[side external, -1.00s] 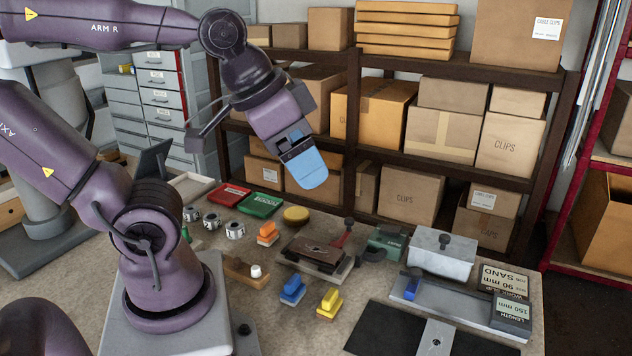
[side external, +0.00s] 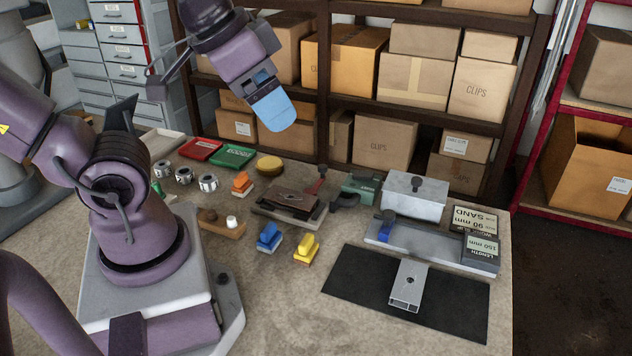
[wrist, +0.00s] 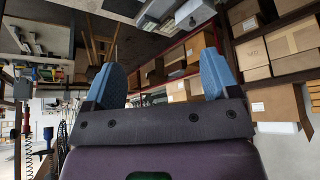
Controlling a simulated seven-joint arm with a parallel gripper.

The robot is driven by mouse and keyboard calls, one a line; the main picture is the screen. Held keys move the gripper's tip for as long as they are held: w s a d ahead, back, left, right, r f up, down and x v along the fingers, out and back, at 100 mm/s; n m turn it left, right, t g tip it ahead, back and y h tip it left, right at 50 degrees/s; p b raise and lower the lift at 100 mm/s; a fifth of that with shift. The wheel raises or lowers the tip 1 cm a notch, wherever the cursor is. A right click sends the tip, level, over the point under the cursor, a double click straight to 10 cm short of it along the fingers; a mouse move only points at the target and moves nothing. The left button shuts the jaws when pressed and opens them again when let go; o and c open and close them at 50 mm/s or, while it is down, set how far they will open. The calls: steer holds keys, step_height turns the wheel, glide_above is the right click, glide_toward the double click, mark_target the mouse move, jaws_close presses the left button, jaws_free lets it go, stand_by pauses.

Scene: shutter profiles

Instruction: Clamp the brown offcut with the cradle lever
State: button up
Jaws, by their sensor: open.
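The brown offcut (side external: 294,198) is a dark brown flat piece lying in the cradle (side external: 270,212), a low holder in the middle of the bench.
Blue (side external: 269,237) and yellow (side external: 306,248) blocks stand in front of the cradle. A green tool (side external: 360,186) and a grey box (side external: 414,198) are to its right. A metal profile (side external: 408,284) lies on a black mat (side external: 350,283). Shelves of cartons (side external: 385,140) stand behind.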

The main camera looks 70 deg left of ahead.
stand_by(0.3)
steer(key=shift+c, duration=1.3)
steer(key=shift+w+a+f, duration=0.1)
steer(key=shift+a+f, duration=0.15)
steer(key=shift+f, duration=0.05)
steer(key=shift+c, duration=1.4)
steer(key=n+g, duration=0.6)
steer(key=n, duration=1.2)
glide_toward(323, 166)
step_height(323, 166, down, 9)
steer(key=shift+f, duration=0.15)
jaws_close()
